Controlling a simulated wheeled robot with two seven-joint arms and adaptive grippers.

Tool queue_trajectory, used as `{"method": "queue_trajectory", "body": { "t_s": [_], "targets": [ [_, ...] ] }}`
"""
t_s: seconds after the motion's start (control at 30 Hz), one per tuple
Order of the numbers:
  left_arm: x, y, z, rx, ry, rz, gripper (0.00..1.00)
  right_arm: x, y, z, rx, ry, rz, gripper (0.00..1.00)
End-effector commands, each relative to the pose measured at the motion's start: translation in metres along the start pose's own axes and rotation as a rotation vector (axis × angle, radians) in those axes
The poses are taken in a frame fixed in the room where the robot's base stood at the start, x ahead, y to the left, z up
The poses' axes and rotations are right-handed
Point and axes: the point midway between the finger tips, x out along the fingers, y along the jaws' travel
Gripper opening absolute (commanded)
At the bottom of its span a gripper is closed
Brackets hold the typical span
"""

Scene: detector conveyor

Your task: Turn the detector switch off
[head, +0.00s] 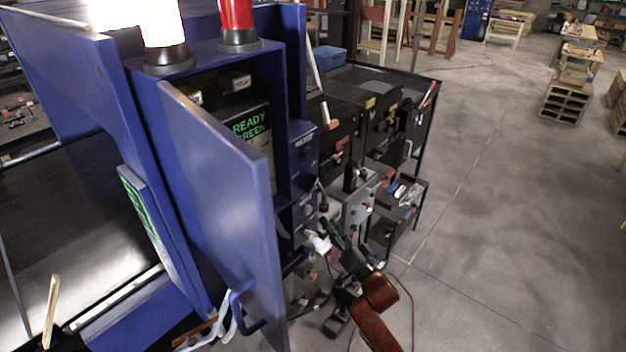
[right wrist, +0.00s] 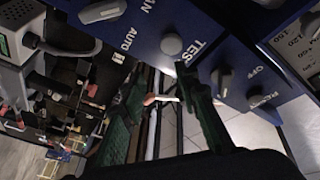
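The blue detector cabinet (head: 215,190) stands at the left of the head view with its door open. A green-lettered screen (head: 252,125) shows inside it. Its blue side panel (head: 303,165) carries dark knobs. In the right wrist view a round grey knob (right wrist: 172,44) sits near the letters "TES". A lever-like switch (right wrist: 223,82) sits beside the word "OFF", and another switch (right wrist: 261,101) lies lower right. Which is the detector switch I cannot tell. My right gripper (head: 329,228) is near the panel's lower end; its fingers (right wrist: 156,80) are apart and empty.
A grey box with buttons (head: 357,205) and a cable stands right of the panel. Dark bench units (head: 365,110) stand behind it. A blue door handle (head: 240,312) juts out at the lower front. Open floor (head: 500,220) lies to the right.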

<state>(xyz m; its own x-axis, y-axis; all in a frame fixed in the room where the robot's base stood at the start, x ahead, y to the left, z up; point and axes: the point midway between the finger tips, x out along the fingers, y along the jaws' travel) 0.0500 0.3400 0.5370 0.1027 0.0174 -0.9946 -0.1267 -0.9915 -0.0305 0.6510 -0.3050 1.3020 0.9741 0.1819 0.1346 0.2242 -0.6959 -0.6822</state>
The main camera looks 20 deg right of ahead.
Motion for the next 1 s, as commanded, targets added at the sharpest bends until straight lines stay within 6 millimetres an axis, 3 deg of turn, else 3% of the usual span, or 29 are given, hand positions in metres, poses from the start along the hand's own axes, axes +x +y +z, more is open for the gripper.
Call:
{"method": "queue_trajectory", "body": {
  "t_s": [0.03, 0.1, 0.23, 0.37, 0.7, 1.0],
  "targets": [
    [-0.009, 0.000, -0.001, 0.000, 0.000, 0.000, 0.40, 0.001, -0.032, -0.023, 0.021, 0.021, -0.044, 0.29],
    [-0.013, -0.001, -0.002, 0.000, 0.001, 0.000, 0.40, 0.000, -0.061, -0.042, 0.048, 0.041, -0.090, 0.29],
    [-0.016, -0.001, -0.002, 0.000, 0.001, 0.000, 0.40, -0.002, -0.086, -0.058, 0.074, 0.058, -0.131, 0.29],
    [-0.020, -0.001, -0.003, 0.000, 0.001, 0.000, 0.40, 0.008, -0.092, -0.061, 0.079, 0.061, -0.140, 0.29],
    [-0.038, -0.001, -0.005, 0.000, 0.001, 0.000, 0.40, 0.059, -0.098, -0.064, 0.078, 0.060, -0.137, 0.29],
    [-0.042, -0.002, -0.005, 0.000, 0.001, 0.000, 0.40, 0.074, -0.099, -0.064, 0.077, 0.059, -0.136, 0.29]
  ]
}}
